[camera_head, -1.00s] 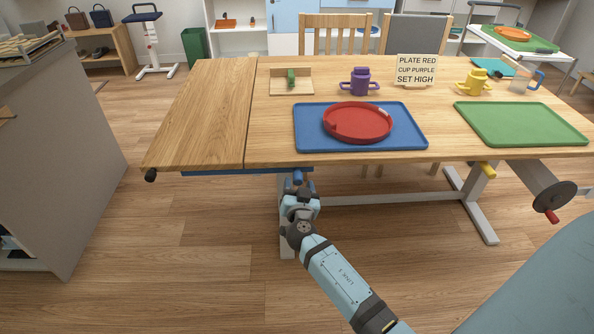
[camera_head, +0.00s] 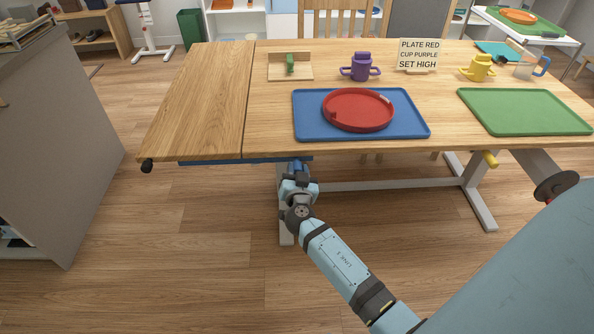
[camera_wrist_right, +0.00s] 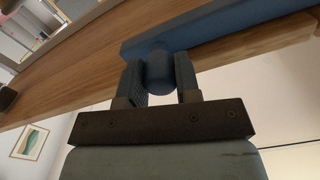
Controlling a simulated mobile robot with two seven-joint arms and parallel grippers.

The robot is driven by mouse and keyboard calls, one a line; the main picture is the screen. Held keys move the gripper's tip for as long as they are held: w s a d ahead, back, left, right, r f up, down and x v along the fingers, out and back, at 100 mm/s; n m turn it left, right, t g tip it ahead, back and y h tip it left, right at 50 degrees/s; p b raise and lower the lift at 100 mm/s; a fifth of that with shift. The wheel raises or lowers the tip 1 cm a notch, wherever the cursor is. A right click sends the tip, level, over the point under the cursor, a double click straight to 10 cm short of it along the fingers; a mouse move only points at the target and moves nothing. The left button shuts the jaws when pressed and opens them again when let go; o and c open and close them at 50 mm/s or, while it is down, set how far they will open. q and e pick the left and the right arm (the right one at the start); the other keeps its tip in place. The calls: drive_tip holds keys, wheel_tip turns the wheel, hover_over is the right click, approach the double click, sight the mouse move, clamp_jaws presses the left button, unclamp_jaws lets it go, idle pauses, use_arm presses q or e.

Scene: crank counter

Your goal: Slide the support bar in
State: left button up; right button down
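The blue support bar (camera_head: 235,161) runs along the underside of the table's left leaf. A blue knob (camera_head: 297,166) hangs beneath its right part. In the right wrist view, the bar (camera_wrist_right: 215,28) crosses the top and the knob (camera_wrist_right: 158,68) sits between the two dark fingers. My right gripper (camera_head: 298,177) is below the table edge, pointing up. Its fingers (camera_wrist_right: 159,82) flank the knob with no clear gap and look shut on it. The leaf (camera_head: 195,100) lies level with the tabletop. My left gripper is not in view.
On the table (camera_head: 270,120) are a blue tray (camera_head: 310,125) with a red plate (camera_head: 358,109), a purple cup (camera_head: 360,68), a sign (camera_head: 418,55), a yellow cup (camera_head: 478,68) and a green tray (camera_head: 525,111). A table leg (camera_head: 286,225) stands beside my right gripper. A grey counter (camera_head: 60,150) is left.

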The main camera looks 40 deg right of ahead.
drive_tip(key=shift+s+d+f, duration=0.1)
drive_tip(key=shift+d, duration=0.1)
use_arm(q)
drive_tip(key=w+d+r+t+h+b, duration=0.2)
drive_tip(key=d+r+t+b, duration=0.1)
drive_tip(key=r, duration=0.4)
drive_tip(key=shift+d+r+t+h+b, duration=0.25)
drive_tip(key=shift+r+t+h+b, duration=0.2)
drive_tip(key=shift+b, duration=0.25)
use_arm(e)
drive_tip(key=s+d, duration=0.5)
drive_tip(key=d, duration=0.3)
drive_tip(key=s+d, duration=0.5)
drive_tip(key=d, duration=0.4)
drive_tip(key=shift+s, duration=0.2)
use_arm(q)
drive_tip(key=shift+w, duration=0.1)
use_arm(e)
drive_tip(key=shift+d+r, duration=0.1)
drive_tip(key=shift+r, duration=0.1)
drive_tip(key=c, duration=0.8)
unclamp_jaws()
drive_tip(key=shift+s+d+f, duration=0.1)
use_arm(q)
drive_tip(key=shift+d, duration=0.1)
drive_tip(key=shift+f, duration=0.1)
